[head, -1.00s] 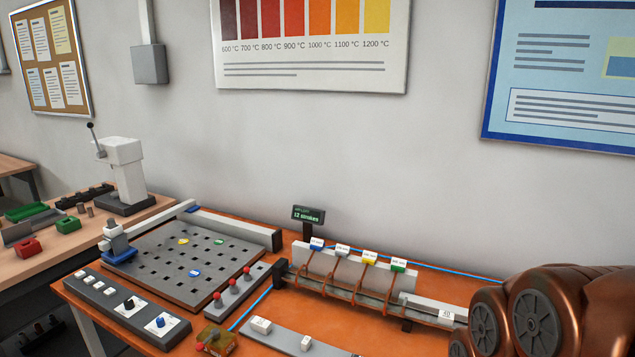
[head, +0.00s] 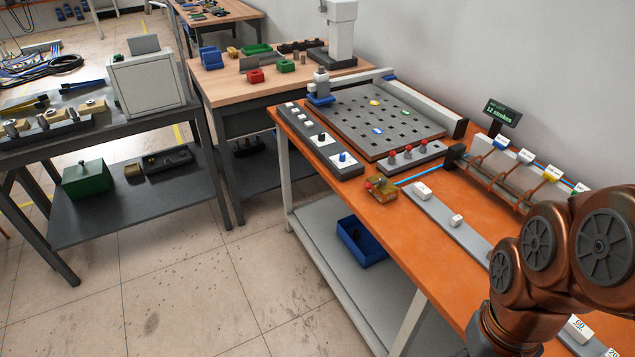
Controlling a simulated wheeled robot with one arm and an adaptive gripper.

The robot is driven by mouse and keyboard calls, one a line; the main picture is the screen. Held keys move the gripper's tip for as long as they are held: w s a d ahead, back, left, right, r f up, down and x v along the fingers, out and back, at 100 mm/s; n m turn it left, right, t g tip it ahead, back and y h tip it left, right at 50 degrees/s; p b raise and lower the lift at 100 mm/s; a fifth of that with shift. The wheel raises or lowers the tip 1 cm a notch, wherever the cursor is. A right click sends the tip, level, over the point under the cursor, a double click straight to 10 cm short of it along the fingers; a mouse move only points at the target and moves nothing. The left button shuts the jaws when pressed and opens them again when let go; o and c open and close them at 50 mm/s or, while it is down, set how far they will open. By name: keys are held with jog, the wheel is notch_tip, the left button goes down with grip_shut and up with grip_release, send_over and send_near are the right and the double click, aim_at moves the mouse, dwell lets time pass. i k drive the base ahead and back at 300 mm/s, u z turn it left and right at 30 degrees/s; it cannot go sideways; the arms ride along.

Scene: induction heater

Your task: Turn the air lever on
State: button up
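A small brass-coloured valve block (head: 382,189) with a red part at its left end sits at the left front edge of the orange bench. I take it to be the air valve. It is too small here to tell how its lever is turned. A blue hose (head: 415,177) runs from it toward the coil fixture (head: 508,173). My copper arm links fill the lower right of the head view, over the bench. My gripper is out of view.
The orange bench (head: 420,240) carries a grey perforated plate (head: 350,125), a strip with red knobs (head: 408,155) and a control strip with knobs (head: 318,142). A blue bin (head: 362,242) sits on its lower shelf. The floor (head: 200,290) left of the bench is clear.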

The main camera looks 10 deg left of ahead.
aim_at(382, 181)
jog(key=u, duration=0.35)
jog(key=k, duration=0.6)
jog(key=u, duration=0.7)
jog(key=i, duration=1.25)
jog(key=u, duration=0.25)
